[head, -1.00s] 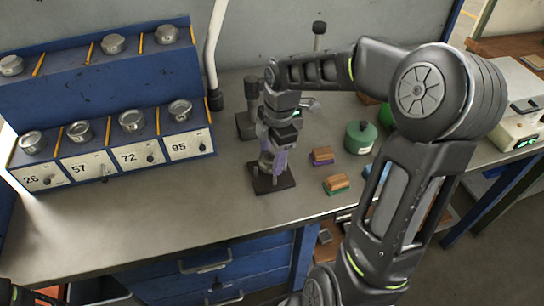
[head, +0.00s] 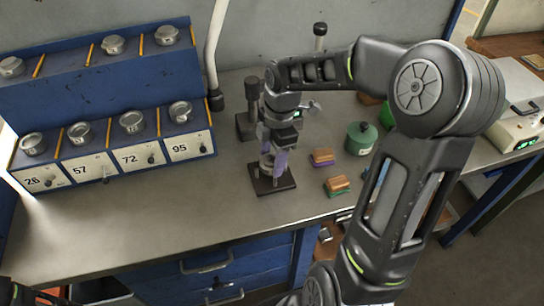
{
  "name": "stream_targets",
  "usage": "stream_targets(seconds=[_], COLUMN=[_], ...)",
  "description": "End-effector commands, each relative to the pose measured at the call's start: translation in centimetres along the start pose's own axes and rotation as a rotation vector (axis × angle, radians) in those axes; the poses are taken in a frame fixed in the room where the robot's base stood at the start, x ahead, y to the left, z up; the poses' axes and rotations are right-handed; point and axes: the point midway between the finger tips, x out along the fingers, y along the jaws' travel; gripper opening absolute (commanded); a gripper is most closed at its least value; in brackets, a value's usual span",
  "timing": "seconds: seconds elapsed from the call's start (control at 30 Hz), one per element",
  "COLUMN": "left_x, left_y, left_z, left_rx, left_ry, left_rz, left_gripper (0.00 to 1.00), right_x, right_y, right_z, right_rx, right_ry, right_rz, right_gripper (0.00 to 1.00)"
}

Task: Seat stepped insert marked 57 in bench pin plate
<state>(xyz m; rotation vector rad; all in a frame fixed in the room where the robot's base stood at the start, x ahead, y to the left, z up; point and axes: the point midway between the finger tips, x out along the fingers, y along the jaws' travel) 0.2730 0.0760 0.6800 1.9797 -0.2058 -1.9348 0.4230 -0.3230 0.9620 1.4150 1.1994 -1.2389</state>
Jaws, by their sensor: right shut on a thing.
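The bench pin plate (head: 285,184) is a small black square base on the grey bench, in the middle of the head view. My right gripper (head: 273,164) points down just above it, with purple-tinted fingers. It is shut on a small grey metal piece (head: 265,167), apparently the stepped insert, partly hidden by the fingers. No mark on it is readable, and I cannot tell whether it touches the plate or its pin. My left gripper is not visible; only a dark part of my arm shows at the lower left corner.
A blue rack (head: 88,95) at the left holds several metal pieces above drawers labelled 26, 57, 72 and 95. A dark stand (head: 246,122) is behind the plate. The bench's front left is clear.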

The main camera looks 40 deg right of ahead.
Motion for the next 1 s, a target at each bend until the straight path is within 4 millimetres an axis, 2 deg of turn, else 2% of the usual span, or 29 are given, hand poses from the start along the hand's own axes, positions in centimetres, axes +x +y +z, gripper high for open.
stream_targets(seconds=[0.03,1.0], left_x=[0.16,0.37], left_y=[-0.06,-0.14], left_z=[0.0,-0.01], left_rx=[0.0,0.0], left_ry=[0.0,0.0], left_rz=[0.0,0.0], left_gripper=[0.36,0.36], right_x=[0.97,1.38], right_y=[-0.77,-0.92], right_z=[-0.13,-0.34], right_rx=[-0.003,-0.005], right_ry=[0.006,0.008], right_rz=[-0.027,-0.031], right_gripper=[0.0,0.0])
